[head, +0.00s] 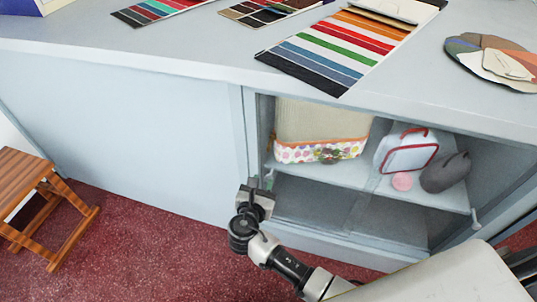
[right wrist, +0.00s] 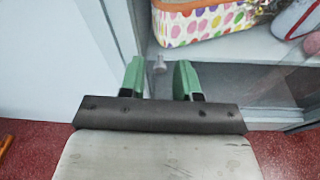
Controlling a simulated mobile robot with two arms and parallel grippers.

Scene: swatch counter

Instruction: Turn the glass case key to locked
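The glass case (head: 350,225) is the glass-fronted compartment under the counter, with shelves and goods behind the panes. A small grey knob-like piece, which looks like the key (right wrist: 159,65), is at the left part of the case front in the right wrist view. My right gripper (head: 262,182) is at this left edge in the head view. In the right wrist view its green fingers (right wrist: 160,80) are apart, with the key seen in the gap between their tips. I cannot tell whether they touch it. The key's turn position is unclear. My left gripper is not in view.
Another small grey fitting (head: 475,220) is at the case's right side. Inside are a dotted basket (head: 320,151), a small white and red bag (head: 408,155) and a dark rounded item (head: 445,173). Swatch cards (head: 340,45) lie on the counter. A wooden stool (head: 40,205) stands left.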

